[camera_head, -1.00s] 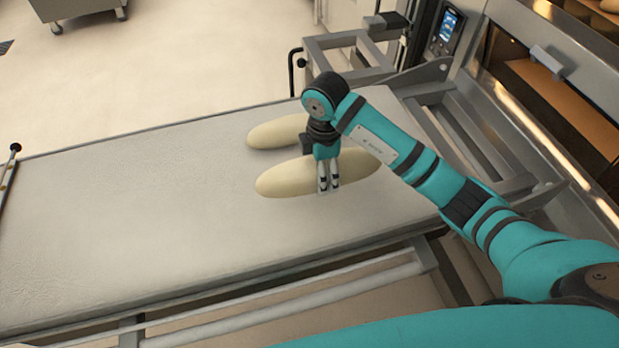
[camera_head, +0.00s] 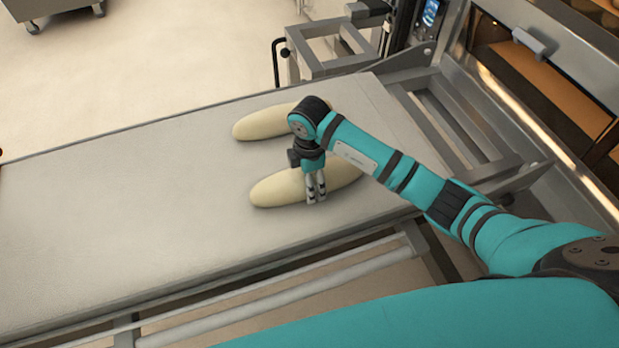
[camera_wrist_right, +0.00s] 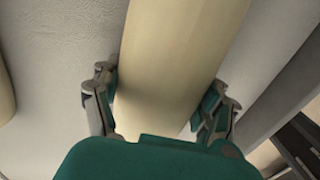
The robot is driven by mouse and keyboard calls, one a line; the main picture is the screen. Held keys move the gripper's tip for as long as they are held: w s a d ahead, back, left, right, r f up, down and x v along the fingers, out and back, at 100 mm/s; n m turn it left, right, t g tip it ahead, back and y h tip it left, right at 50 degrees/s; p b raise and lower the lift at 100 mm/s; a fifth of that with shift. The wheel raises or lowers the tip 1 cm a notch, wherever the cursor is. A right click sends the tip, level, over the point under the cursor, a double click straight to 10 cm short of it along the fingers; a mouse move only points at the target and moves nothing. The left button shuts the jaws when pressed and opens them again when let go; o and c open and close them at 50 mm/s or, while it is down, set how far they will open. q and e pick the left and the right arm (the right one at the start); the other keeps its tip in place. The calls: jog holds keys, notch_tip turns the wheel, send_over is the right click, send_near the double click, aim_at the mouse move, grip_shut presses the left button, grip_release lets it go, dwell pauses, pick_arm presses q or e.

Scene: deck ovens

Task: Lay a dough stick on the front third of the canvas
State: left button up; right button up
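A pale, long dough stick (camera_head: 276,190) is at the right part of the grey canvas (camera_head: 110,220), near its front edge in the head view. My right gripper (camera_head: 316,195) points down over it, with its fingers on both sides. In the right wrist view the dough stick (camera_wrist_right: 175,60) runs between the two fingers of the gripper (camera_wrist_right: 160,115), which look closed on its sides. I cannot tell whether its underside touches the canvas. A second dough stick (camera_head: 262,122) lies farther back, apart from the first and partly behind my arm. My left gripper is out of view.
The canvas is bare to the left. A metal frame (camera_head: 335,62) stands behind its right end. The oven front with a handle (camera_head: 535,42) and a small screen (camera_head: 430,14) is at the right. A rail (camera_head: 290,292) runs below the front edge.

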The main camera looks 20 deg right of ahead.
jog(key=o, duration=0.3)
jog(key=shift+o, duration=0.2)
jog(key=shift+r, duration=0.1)
notch_tip(320, 180, up, 12)
jog(key=shift+r, duration=0.1)
dwell(0.6)
